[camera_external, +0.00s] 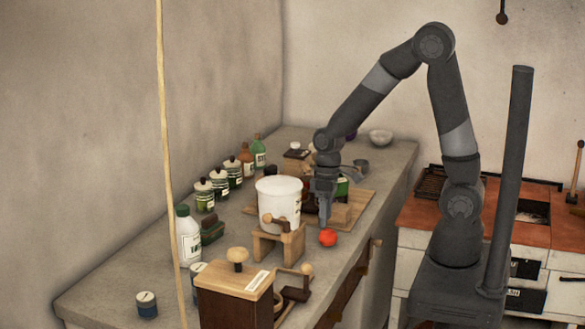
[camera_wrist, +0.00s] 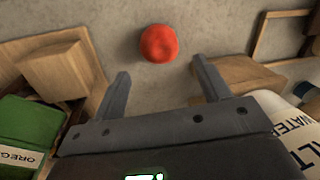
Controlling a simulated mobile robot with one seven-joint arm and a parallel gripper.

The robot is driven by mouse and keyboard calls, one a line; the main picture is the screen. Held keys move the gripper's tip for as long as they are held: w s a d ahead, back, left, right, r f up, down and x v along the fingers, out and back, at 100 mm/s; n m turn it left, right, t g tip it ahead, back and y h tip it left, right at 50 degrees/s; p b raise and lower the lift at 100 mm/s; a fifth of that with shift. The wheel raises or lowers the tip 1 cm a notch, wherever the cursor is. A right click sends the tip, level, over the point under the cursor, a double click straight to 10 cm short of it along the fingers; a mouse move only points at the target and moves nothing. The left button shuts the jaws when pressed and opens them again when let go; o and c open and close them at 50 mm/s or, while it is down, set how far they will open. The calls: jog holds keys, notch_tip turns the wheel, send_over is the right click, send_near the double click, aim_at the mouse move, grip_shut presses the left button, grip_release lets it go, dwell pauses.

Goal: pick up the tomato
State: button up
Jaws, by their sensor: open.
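The red tomato (camera_external: 328,237) sits on the grey counter near its front edge, just right of a small wooden stand. In the wrist view the tomato (camera_wrist: 158,43) lies at the top middle, beyond the fingertips and roughly centred between them. My gripper (camera_external: 325,218) points down above and slightly behind the tomato in the external view. In the wrist view its two fingers (camera_wrist: 160,77) are spread apart with nothing between them. The tomato is not touched by the fingers in the wrist view.
A white bucket (camera_external: 278,203) stands close left of my gripper. A wooden block (camera_wrist: 65,70) and a green box (camera_wrist: 30,132) lie left in the wrist view. The wooden stand (camera_external: 280,245) and a wooden grinder box (camera_external: 235,295) are nearby. Bare counter surrounds the tomato.

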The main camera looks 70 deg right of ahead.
aim_at(327, 231)
jog(key=f, duration=0.3)
jog(key=s+a+f, duration=0.1)
jog(key=f, duration=0.1)
jog(key=shift+c, duration=0.6)
jog(key=c, duration=0.9)
jog(key=shift+c, duration=0.2)
